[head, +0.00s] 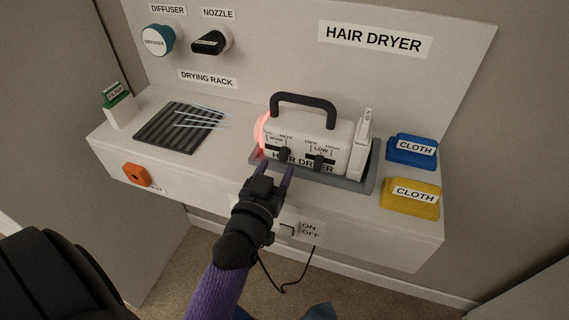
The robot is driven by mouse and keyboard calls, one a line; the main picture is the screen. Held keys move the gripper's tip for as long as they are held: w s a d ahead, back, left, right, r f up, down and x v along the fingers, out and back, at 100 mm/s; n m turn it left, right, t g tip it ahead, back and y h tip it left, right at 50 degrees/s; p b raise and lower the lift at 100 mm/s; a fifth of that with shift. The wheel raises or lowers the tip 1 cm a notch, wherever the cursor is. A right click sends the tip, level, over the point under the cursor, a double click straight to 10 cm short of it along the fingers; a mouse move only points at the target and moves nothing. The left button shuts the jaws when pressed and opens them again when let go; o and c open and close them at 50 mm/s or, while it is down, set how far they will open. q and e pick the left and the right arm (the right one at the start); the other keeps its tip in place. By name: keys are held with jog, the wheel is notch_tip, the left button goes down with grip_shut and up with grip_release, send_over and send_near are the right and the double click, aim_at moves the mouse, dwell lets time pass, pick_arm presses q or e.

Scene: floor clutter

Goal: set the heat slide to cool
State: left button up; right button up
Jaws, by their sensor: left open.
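The white hair dryer (335,134) lies in a grey tray (355,186) on the shelf, its black handle (304,100) upward. A red glow shows at its left end. Its front has two black slides. The left one, the heat slide (284,154), has HOT printed above its right part; its other labels are too small to read surely. The right slide (318,161) is by OFF, LOW and HIGH. My left gripper (276,170) is open, its two purple fingertips just in front of and below the heat slide; I cannot tell whether they touch it. My right gripper is not in view.
Blue (412,149) and yellow (410,197) cloths lie at the right. A drying rack (180,128) and green-topped filter (117,105) stand left. The diffuser (157,40) and nozzle (210,42) hang on the back panel. An ON/OFF switch (288,230) is on the shelf front, beside my arm.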

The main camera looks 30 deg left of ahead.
aim_at(284, 155)
pick_arm(q)
jog(key=shift+b+x, duration=0.3)
jog(key=shift+x, duration=1.15)
jog(key=shift+c, duration=0.3)
grip_shut()
